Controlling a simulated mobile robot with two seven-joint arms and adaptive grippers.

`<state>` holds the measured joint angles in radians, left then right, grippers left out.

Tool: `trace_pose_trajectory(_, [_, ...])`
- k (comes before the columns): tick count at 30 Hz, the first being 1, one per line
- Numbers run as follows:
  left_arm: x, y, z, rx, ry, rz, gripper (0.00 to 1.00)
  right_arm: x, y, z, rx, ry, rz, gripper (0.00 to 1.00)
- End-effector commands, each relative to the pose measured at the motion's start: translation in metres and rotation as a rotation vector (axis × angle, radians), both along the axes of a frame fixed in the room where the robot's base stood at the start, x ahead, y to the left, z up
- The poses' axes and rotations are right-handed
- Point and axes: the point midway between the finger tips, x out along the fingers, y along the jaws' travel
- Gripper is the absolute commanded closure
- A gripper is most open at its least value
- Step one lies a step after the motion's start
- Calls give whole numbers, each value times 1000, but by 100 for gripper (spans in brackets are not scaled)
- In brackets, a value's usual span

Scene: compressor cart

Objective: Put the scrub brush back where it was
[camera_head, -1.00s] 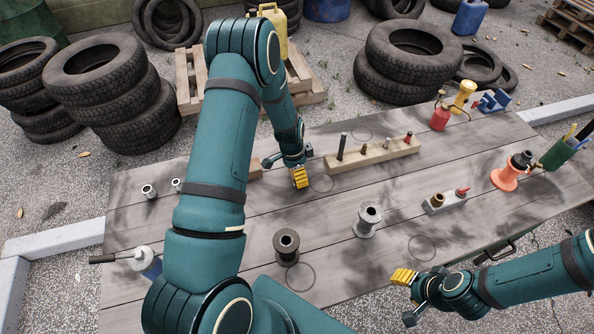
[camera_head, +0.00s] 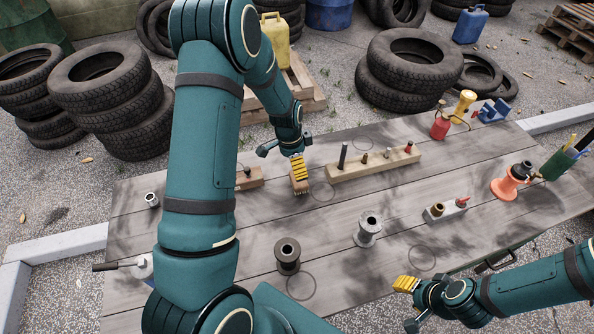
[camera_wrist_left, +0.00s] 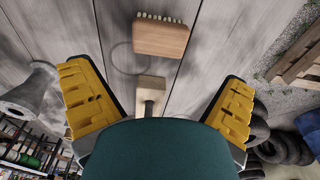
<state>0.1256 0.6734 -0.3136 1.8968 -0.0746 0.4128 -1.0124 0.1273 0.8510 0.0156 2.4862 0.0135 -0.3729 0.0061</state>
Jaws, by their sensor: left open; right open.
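The scrub brush (camera_head: 300,188), a brown wooden block with pale bristles, lies on the table beside a faint drawn ring (camera_head: 323,191). It also shows near the top of the left wrist view (camera_wrist_left: 161,38), with bristles along its upper edge and the ring partly beside it. My left gripper (camera_head: 298,164) is close to the brush in the head view. Its yellow-padded fingers are wide apart in the left wrist view (camera_wrist_left: 158,104), with the brush beyond them and not between them. My right gripper (camera_head: 406,284) is open and empty at the table's front edge.
A wooden peg block (camera_head: 373,162) stands right of the brush. A smaller wooden block (camera_head: 250,178) is to its left, partly behind my arm. Two grey spools (camera_head: 287,255) (camera_head: 368,230) stand nearer the front. More rings mark the bare grey table (camera_head: 330,225).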

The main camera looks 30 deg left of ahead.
Motion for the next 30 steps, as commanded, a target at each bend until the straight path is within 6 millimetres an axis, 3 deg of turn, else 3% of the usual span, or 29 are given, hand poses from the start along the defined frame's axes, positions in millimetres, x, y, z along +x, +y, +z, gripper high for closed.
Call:
trace_pose_trajectory(5, [-2,1,21,0,0,0,0,1,0,2,0,-2,-2,53])
trace_pose_trajectory(9, [-7,-11,17,-16,2,30,0,1,0,3,0,-2,-2,53])
trace_pose_trajectory(11, [-14,-30,4,-41,3,79,0,1,0,3,0,-2,-2,53])
trace_pose_trajectory(14, [-36,-78,-24,-108,6,223,0,1,0,2,0,-2,-2,53])
trace_pose_trajectory(18, [-82,-151,-55,-217,29,476,0,1,0,2,0,-2,-2,53])
trace_pose_trajectory(21, [-115,-189,-63,-283,56,640,0,1,0,2,0,-2,-2,53])
trace_pose_trajectory(25, [-143,-216,-65,-337,83,784,0,1,0,2,0,-2,-2,53])
trace_pose_trajectory(30, [-153,-226,-64,-359,92,848,0,1,0,3,0,-2,-2,53])
